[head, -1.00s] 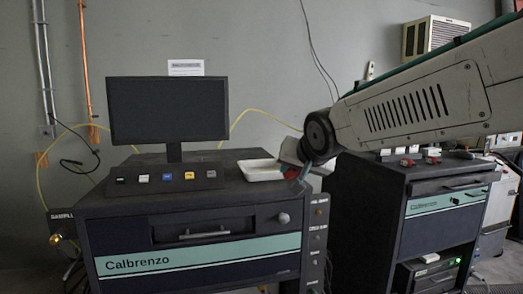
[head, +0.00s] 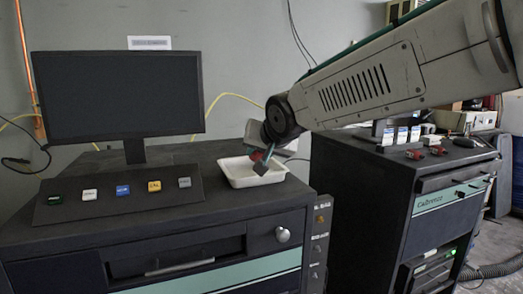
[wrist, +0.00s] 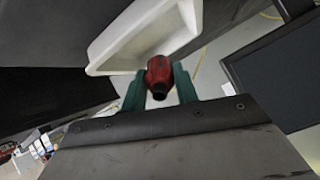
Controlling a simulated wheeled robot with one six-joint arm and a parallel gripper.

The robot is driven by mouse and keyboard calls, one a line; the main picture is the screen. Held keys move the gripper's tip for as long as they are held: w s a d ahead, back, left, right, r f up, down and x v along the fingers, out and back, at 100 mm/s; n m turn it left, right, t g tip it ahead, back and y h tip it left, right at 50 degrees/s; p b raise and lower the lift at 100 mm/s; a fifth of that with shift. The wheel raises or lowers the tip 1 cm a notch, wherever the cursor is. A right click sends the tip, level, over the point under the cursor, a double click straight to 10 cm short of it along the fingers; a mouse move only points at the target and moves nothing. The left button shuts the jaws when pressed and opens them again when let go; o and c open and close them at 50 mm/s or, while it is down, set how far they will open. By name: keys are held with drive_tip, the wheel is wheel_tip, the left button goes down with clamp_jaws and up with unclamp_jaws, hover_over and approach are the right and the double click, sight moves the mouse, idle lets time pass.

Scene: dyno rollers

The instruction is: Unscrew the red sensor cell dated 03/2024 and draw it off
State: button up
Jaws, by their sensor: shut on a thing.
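My gripper (head: 264,160) is shut on a red sensor cell (wrist: 159,72). In the wrist view the cell sits between the two green fingers, with its dark round end towards the camera. No date can be read on it. In the head view only a bit of red shows beside the fingers. A white tray (head: 228,171) stands on the left cabinet's top, and my gripper is at its right part; I cannot tell how high above. The tray also shows in the wrist view (wrist: 108,50), beyond the cell. Two other red pieces (head: 414,154) (head: 438,150) lie on the right cabinet.
A dark monitor (head: 115,97) and a panel of several coloured buttons (head: 120,198) stand left of the tray. The right cabinet (head: 365,180) carries small blue-and-white boxes (head: 401,135) at its back. A gap separates the two cabinets.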

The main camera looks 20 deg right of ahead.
drive_tip(key=x, duration=0.4)
drive_tip(key=r+x, duration=0.1)
drive_tip(key=shift+w+f, duration=0.3)
drive_tip(key=shift+w, duration=0.35)
drive_tip(key=shift+s+f, duration=0.1)
drive_tip(key=shift+f, duration=0.85)
drive_tip(key=o, duration=1.2)
drive_tip(key=shift+c, duration=0.2)
drive_tip(key=v, duration=0.7)
drive_tip(key=shift+s+r, duration=0.25)
drive_tip(key=shift+s, duration=0.05)
